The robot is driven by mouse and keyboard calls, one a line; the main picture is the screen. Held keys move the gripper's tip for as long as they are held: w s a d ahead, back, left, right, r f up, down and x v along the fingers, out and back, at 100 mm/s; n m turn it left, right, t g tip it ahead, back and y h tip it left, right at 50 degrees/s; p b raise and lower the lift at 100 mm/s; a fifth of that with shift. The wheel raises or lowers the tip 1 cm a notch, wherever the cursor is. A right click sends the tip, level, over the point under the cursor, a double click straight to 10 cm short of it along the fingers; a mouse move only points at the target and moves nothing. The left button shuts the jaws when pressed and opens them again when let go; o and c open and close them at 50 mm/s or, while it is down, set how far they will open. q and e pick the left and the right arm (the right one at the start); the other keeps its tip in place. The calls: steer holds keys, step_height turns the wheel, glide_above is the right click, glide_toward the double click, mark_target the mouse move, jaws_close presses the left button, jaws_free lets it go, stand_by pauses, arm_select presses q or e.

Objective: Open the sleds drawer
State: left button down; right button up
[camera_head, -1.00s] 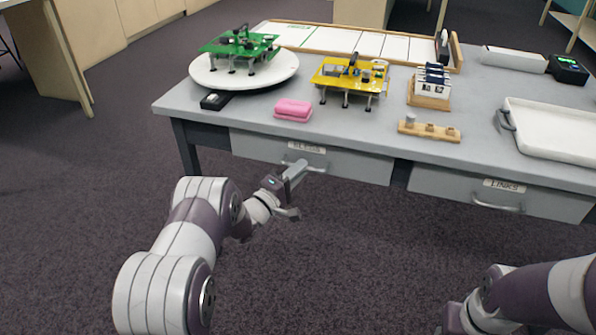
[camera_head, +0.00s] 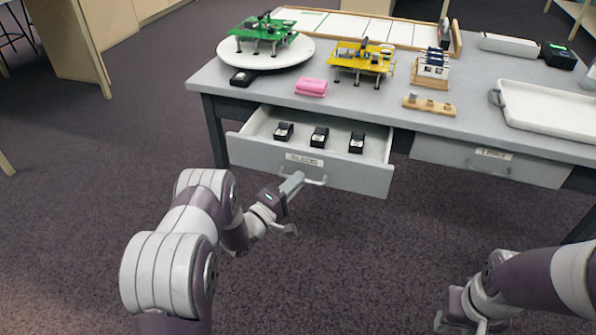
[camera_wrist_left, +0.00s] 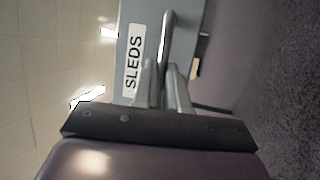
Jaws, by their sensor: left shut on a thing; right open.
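The sleds drawer (camera_head: 345,176) is pulled well out from under the table in the head view. Several small black sleds, one of them the middle sled (camera_head: 319,137), stand in a row inside it. My left gripper (camera_head: 296,192) is shut on the drawer's handle (camera_head: 318,182), in front of the drawer. In the left wrist view the gripper (camera_wrist_left: 164,88) closes around the handle bar (camera_wrist_left: 166,35), beside the white SLEDS label (camera_wrist_left: 133,60). My right gripper (camera_head: 460,318) is at the lower right of the head view, apart from the table; its fingers are hardly visible.
The grey table (camera_head: 460,75) carries a green board on a white turntable (camera_head: 300,52), a yellow board (camera_head: 362,62), a pink block (camera_head: 311,88) and a white tray (camera_head: 545,108). The links drawer (camera_head: 480,163) to the right is closed. Open carpet lies in front.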

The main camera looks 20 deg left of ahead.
arm_select(q)
steer(key=shift+s+a+p, duration=0.1)
steer(key=shift+s+p, duration=0.75)
steer(key=shift+s, duration=1.65)
steer(key=c, duration=1.2)
jaws_free()
steer(key=p+v, duration=0.2)
steer(key=v, duration=1)
steer(key=shift+s+a, duration=0.2)
steer(key=shift+s, duration=0.15)
